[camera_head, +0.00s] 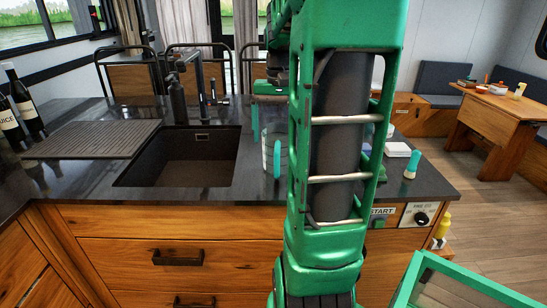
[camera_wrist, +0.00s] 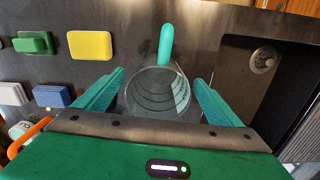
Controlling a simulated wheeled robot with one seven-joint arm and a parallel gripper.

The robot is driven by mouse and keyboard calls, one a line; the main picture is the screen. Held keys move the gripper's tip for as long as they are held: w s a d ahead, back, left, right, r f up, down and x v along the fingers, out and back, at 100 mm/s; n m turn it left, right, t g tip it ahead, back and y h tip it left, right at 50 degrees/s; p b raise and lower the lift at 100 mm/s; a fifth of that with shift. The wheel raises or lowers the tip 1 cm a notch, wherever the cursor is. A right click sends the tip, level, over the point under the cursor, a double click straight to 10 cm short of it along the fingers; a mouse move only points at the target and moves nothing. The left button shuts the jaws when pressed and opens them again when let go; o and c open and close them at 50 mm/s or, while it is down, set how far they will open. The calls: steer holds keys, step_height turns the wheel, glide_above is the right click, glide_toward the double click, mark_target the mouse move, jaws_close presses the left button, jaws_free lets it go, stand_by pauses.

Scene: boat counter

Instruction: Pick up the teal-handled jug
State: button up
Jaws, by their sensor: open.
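The clear jug (camera_wrist: 158,94) with its teal handle (camera_wrist: 166,44) stands between the fingers of my gripper (camera_wrist: 160,82) in the wrist view, seen from above into its open mouth. The handle points away from my palm. My gripper is open, with one teal finger on each side of the jug; a gap shows at the right finger, and contact at the left is hard to tell. In the head view the teal handle (camera_head: 277,159) shows on the counter just right of the sink. My arm hides part of that area.
The sink (camera_head: 185,158) lies left of the jug, with a tall dark faucet behind it. A yellow block (camera_wrist: 90,45), a green block (camera_wrist: 33,43) and a blue block (camera_wrist: 51,96) lie on the counter. A teal-topped item (camera_head: 412,164) stands near the right counter edge.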

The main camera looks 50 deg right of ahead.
steer(key=shift+s+a+f, duration=0.1)
steer(key=shift+a+f, duration=0.05)
steer(key=shift+f, duration=2.65)
steer(key=c, duration=1.2)
